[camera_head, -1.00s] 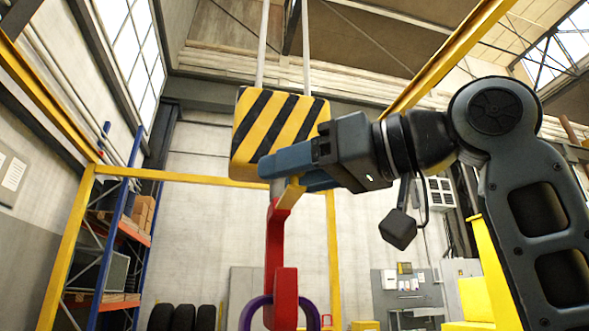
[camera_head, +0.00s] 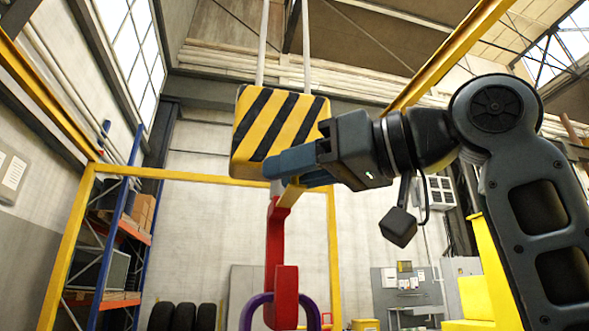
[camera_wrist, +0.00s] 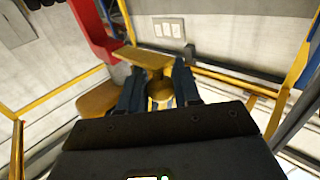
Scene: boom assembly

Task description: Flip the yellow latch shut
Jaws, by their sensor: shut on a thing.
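The yellow latch (camera_head: 291,193) sits at the top of the red hook (camera_head: 274,236), just under my gripper. In the wrist view the latch (camera_wrist: 143,56) shows as a flat yellow bar, with a narrower part running down between my fingers. My gripper (camera_head: 282,167) reaches in from the right and is shut on the latch; it also shows in the wrist view (camera_wrist: 158,92). The red hook (camera_wrist: 92,30) is at the upper left there. A purple ring (camera_head: 256,307) hangs around the hook's lower part. My fingers partly hide the latch.
A yellow and black striped hook block (camera_head: 277,133) hangs directly above and behind my fingers, very close to them. A yellow frame (camera_head: 66,250) stands behind. A blue shelf rack (camera_head: 118,240) is at the left, with tyres (camera_head: 182,317) at the bottom. Open air lies right of the hook.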

